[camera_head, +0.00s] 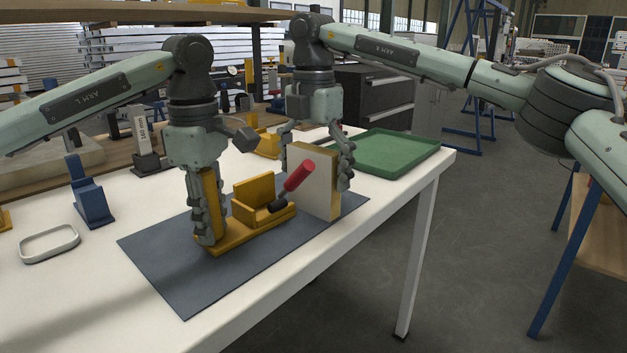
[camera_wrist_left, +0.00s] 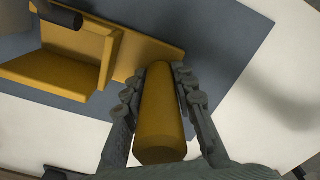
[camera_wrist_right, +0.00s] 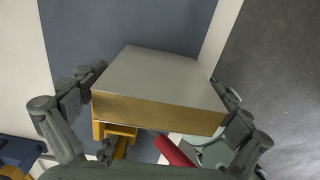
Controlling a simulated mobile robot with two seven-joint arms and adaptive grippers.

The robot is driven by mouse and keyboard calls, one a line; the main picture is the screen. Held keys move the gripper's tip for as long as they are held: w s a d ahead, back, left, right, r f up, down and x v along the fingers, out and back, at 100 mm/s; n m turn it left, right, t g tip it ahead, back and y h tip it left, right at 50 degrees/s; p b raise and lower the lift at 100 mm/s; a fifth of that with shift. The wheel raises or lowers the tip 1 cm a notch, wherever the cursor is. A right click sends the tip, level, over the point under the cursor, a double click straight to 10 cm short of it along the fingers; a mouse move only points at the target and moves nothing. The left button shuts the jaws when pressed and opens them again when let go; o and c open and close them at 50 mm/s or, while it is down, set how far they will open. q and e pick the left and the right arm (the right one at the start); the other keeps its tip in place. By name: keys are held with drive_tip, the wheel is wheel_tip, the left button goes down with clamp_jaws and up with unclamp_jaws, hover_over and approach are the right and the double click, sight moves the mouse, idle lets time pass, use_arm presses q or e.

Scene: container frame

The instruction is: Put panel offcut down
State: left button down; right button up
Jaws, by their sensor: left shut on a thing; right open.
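The panel offcut (camera_head: 323,195), a block with a pale grey face and tan edges, stands upright on the dark mat (camera_head: 170,265). It also fills the middle of the right wrist view (camera_wrist_right: 160,72). My right gripper (camera_head: 317,165) is open, its fingers on either side of the offcut's top; whether they touch it is unclear. My left gripper (camera_head: 208,228) is shut on the upright yellow post (camera_wrist_left: 160,112) of a yellow fixture (camera_head: 250,230), which sits on the mat left of the offcut. A red handle (camera_head: 298,176) with a dark end leans up from the fixture, in front of the offcut.
A green tray (camera_head: 385,152) lies behind and right of the offcut. The table's front edge runs close to the mat.

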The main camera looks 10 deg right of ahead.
sight(314, 148)
wheel_tip(314, 148, down, 2)
use_arm(q)
drive_tip(key=shift+r, duration=0.1)
use_arm(e)
drive_tip(key=c, duration=1.2)
wheel_tip(314, 148, up, 10)
drive_tip(key=shift+r, duration=0.1)
use_arm(q)
drive_tip(key=c, duration=1.2)
unclamp_jaws()
drive_tip(key=shift+o, duration=0.2)
